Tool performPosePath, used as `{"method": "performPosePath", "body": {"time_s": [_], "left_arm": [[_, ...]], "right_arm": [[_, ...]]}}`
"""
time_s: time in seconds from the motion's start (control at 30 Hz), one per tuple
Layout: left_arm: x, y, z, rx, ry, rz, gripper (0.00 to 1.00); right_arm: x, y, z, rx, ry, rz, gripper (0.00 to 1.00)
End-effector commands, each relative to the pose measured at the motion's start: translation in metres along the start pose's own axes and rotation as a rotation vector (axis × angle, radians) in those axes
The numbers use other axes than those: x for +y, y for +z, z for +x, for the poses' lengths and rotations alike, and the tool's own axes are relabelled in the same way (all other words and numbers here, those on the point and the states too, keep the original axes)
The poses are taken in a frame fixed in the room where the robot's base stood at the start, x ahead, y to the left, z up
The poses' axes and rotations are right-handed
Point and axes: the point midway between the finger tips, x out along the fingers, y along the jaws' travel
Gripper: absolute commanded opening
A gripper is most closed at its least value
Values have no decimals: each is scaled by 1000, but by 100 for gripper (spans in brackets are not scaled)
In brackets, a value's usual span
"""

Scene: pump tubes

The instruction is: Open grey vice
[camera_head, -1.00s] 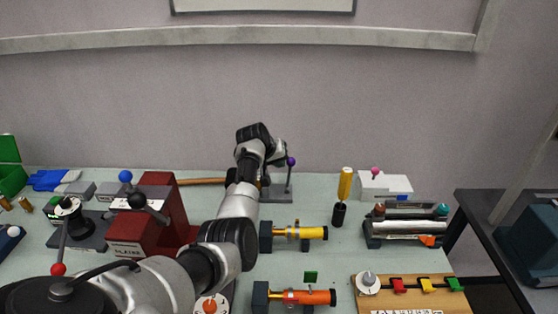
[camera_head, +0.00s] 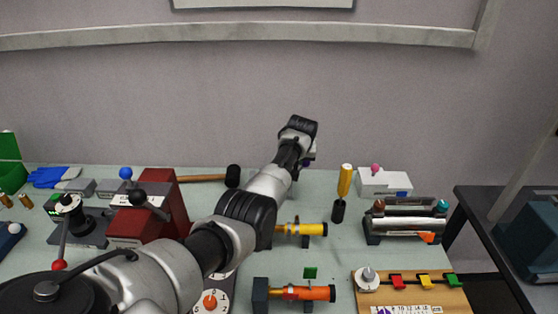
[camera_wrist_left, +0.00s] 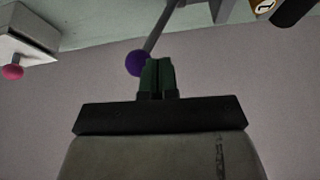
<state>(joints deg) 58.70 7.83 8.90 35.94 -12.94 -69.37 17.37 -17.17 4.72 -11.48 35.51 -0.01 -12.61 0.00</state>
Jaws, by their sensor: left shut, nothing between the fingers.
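The grey vice's lever is a grey rod (camera_wrist_left: 165,28) with a purple ball knob (camera_wrist_left: 137,63), seen in the left wrist view. My left gripper (camera_wrist_left: 158,64) is shut and empty, with its fingertips right beside the knob; I cannot tell whether they touch. In the head view the purple knob (camera_head: 308,163) just shows past my left wrist at the back of the table. My arm hides the vice's grey base there and most of the lever. My right gripper is not in view.
A yellow-handled tool (camera_head: 345,182) and a white box with a pink knob (camera_head: 384,184) stand to the right. A hammer (camera_head: 233,176) lies left of my arm. A dark red press (camera_head: 160,208) stands further left. Yellow (camera_head: 305,229) and orange (camera_head: 310,293) cylinders are nearer.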

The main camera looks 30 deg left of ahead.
Motion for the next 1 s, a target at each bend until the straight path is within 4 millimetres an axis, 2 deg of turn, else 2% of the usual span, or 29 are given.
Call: {"method": "performPosePath", "body": {"time_s": [0.03,0.1,0.33,1.0], "left_arm": [[5,2,5,-2,-27,17,0],[10,2,7,-5,-66,36,0],[22,4,10,-6,-69,36,0],[28,4,10,-8,-64,36,0]], "right_arm": [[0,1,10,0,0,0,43],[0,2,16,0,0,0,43],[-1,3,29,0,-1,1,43],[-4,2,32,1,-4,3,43]]}}
